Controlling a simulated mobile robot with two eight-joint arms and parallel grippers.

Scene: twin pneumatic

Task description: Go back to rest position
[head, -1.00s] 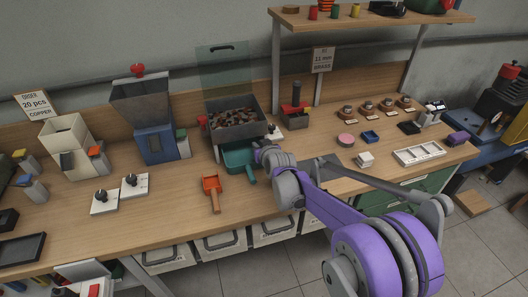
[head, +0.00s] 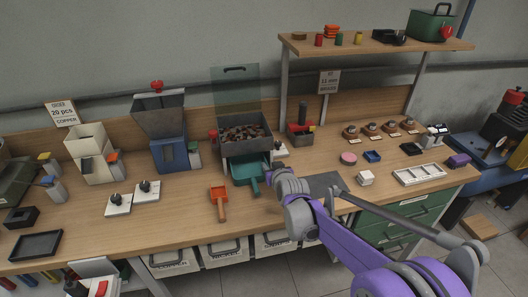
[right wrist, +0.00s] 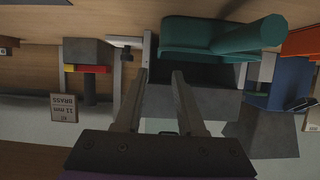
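My right gripper (head: 274,178) is over the front middle of the workbench, just right of the teal scoop-like tray (head: 247,170). In the right wrist view its two fingers (right wrist: 159,76) stand apart, with nothing held between them. The teal tray, with its round handle, also shows in that view (right wrist: 205,35), beyond the fingers and apart from them. In the head view the right arm comes in from the lower right. My left gripper is in neither current view.
The workbench (head: 180,220) holds a bin of dark pieces (head: 245,133) behind the tray, an orange scoop (head: 219,200), a blue hopper machine (head: 170,154) and a white divided tray (head: 419,175). A shelf (head: 375,47) stands at the back right.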

